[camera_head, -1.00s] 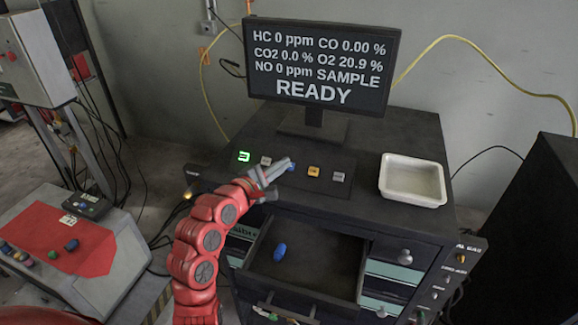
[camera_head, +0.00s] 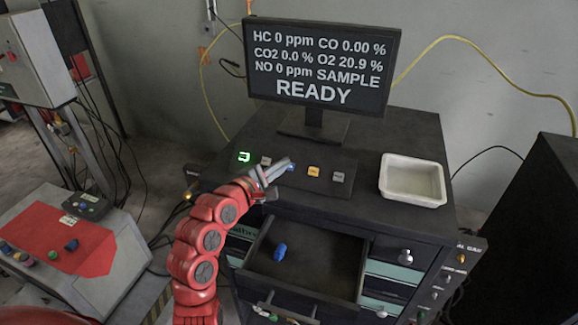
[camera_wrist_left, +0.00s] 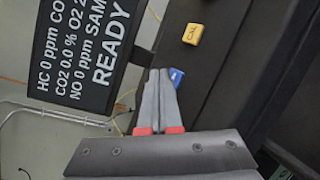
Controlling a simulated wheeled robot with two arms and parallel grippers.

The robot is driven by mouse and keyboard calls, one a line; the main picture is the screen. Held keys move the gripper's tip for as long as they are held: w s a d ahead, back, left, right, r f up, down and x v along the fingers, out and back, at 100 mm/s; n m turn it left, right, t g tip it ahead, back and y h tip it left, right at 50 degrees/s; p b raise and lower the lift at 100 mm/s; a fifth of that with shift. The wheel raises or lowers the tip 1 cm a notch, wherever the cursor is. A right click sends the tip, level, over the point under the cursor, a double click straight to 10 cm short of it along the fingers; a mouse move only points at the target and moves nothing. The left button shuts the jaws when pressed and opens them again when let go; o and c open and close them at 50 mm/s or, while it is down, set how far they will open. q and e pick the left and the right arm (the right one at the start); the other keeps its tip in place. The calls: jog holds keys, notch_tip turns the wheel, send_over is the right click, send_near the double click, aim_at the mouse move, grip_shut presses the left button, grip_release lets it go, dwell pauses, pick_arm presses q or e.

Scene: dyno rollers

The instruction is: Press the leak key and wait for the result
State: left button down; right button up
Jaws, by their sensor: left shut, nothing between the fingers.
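The analyzer screen (camera_head: 318,62) reads READY, with HC 0 ppm, CO 0.00 %, O2 20.9 % and SAMPLE. Below it is a row of keys: a green-lit one (camera_head: 244,157), a pale one (camera_head: 266,160), a blue one (camera_wrist_left: 176,76), an orange one (camera_head: 313,171) and a grey one (camera_head: 338,177). The orange key's label looks like CAL in the left wrist view (camera_wrist_left: 193,34). I cannot read which key is leak. My left gripper (camera_head: 288,163) is shut and empty, its tips at the blue key and partly covering it. I cannot tell whether they touch it. My right gripper is out of view.
A white tray (camera_head: 412,181) stands on the cabinet top, right of the keys. An open drawer (camera_head: 325,246) below holds a blue object (camera_head: 280,252). A red-topped console (camera_head: 58,240) stands at left. A dark cabinet (camera_head: 535,230) is at right.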

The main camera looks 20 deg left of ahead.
pick_arm(q)
jog(key=shift+w+f, duration=0.1)
jog(key=shift+w+f, duration=0.15)
jog(key=shift+f, duration=0.05)
dwell(0.4)
jog(key=shift+w+f, duration=0.25)
jog(key=shift+f, duration=0.05)
dwell(0.6)
jog(key=shift+r, duration=0.1)
jog(key=shift+s+r+p, duration=0.55)
jog(key=shift+p, duration=0.15)
jog(key=shift+r, duration=0.2)
jog(key=s+r+p, duration=0.3)
jog(key=shift+s+r+p, duration=0.1)
jog(key=shift+r+p, duration=0.05)
jog(key=shift+p, duration=0.15)
